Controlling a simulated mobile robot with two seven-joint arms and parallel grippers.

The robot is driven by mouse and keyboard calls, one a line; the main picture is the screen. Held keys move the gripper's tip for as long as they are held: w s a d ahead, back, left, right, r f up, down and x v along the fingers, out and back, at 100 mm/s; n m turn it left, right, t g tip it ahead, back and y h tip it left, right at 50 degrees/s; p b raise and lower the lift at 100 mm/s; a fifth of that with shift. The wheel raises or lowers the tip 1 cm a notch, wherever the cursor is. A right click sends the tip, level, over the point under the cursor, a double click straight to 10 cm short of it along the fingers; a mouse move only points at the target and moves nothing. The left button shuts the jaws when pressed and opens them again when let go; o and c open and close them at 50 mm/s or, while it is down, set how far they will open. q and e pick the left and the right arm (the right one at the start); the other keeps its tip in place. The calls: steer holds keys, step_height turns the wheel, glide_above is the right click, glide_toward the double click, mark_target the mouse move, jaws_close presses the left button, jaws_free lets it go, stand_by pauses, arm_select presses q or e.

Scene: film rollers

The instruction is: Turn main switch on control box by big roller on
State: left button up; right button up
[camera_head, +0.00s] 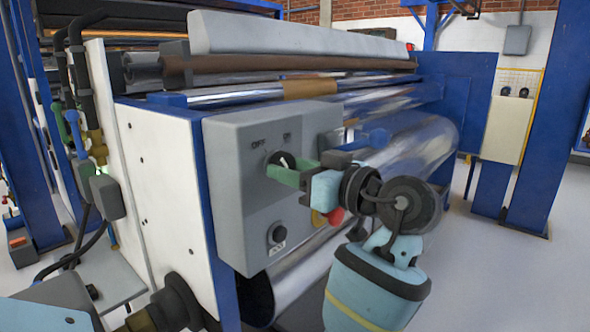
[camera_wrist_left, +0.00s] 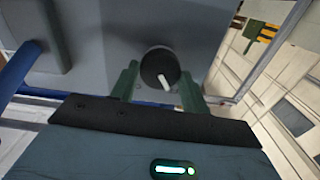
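The grey control box (camera_head: 235,170) is mounted on the side of the big roller machine, with OFF and a partly hidden label on its front. Its main switch (camera_head: 281,159) is a round black knob below these labels, partly covered by my gripper. In the left wrist view, the knob (camera_wrist_left: 158,67) has a white mark pointing down and slightly right. My left gripper (camera_head: 272,170) has green fingers, open on either side of the knob's lower part. In the wrist view, gaps show between the knob and the fingers (camera_wrist_left: 160,83). My right gripper is not seen.
A smaller black knob (camera_head: 277,234) sits low on the box. A red button (camera_head: 336,215) shows partly behind my gripper. The shiny big roller (camera_head: 420,150) lies behind my arm. Pipes and valves (camera_head: 95,145) stand at the left. Open floor (camera_head: 490,270) is at the right.

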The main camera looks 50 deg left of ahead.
arm_select(q)
steer(key=c, duration=0.3)
